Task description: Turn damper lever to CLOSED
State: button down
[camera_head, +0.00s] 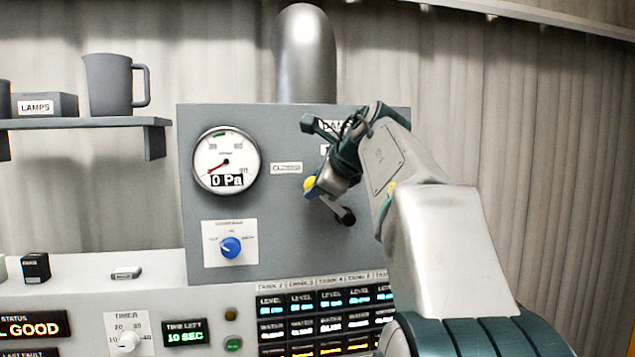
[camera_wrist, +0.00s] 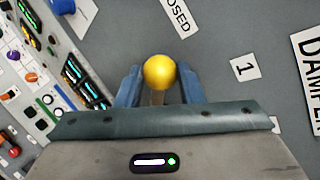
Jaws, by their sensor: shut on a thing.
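The damper lever's yellow knob (camera_head: 310,184) is on the front of a grey panel (camera_head: 270,220), to the left of my arm. It also shows in the wrist view (camera_wrist: 159,72), between my blue fingers. My gripper (camera_head: 317,188) is shut on it. A dark bar with a round end (camera_head: 346,217) shows below and right of the knob; it appears to be the lever's hub end. A CLOSED label (camera_head: 286,168) lies left of and slightly above the knob, and shows at the top of the wrist view (camera_wrist: 179,16). My gripper and arm hide part of the lever and the DAMPER label.
A gauge (camera_head: 226,160) reading 0 Pa and a blue knob (camera_head: 231,247) are left on the panel. A control console (camera_head: 100,285) spreads below. A shelf (camera_head: 90,123) with a grey mug (camera_head: 110,84) stands left. A metal pipe (camera_head: 306,55) rises behind the panel.

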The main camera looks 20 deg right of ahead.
jog(key=c, duration=1)
grip_release()
jog(key=b+v, duration=0.1)
jog(key=v, duration=1.2)
jog(key=shift+s, duration=0.4)
jog(key=shift+r, duration=0.15)
